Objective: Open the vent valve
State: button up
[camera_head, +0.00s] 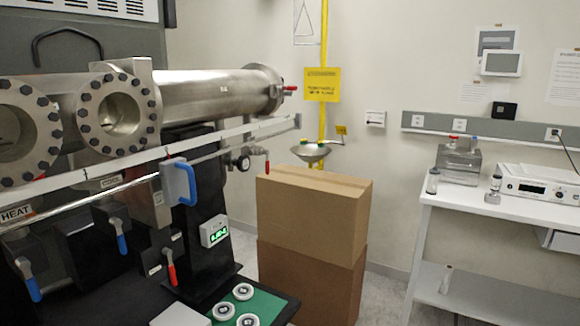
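I cannot tell which valve is the vent valve, as no readable label marks it. On the steel vacuum apparatus (190,95) several coloured handles show. A red lever (170,267) hangs down at the lower middle. A blue lever (121,240) and another blue lever (33,288) hang to its left. A small red handle (267,166) sits by the pressure gauge (243,162) at the end of the thin pipe. A red handle (290,88) sticks out at the chamber's right end. A large blue handle (182,183) stands in front. My gripper is out of view.
Two stacked cardboard boxes (315,214) stand right of the apparatus, close to the gauge. A green mat (262,305) with round metal parts lies at the bottom. A white bench (500,200) with instruments stands at right. Floor shows between boxes and bench.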

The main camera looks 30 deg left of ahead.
aim_at(266, 152)
jog(key=u, duration=0.55)
jog(key=i, duration=0.35)
jog(key=u, duration=1.25)
jog(key=k, duration=0.35)
jog(key=z, duration=0.85)
jog(key=i, duration=1.2)
jog(key=u, duration=0.85)
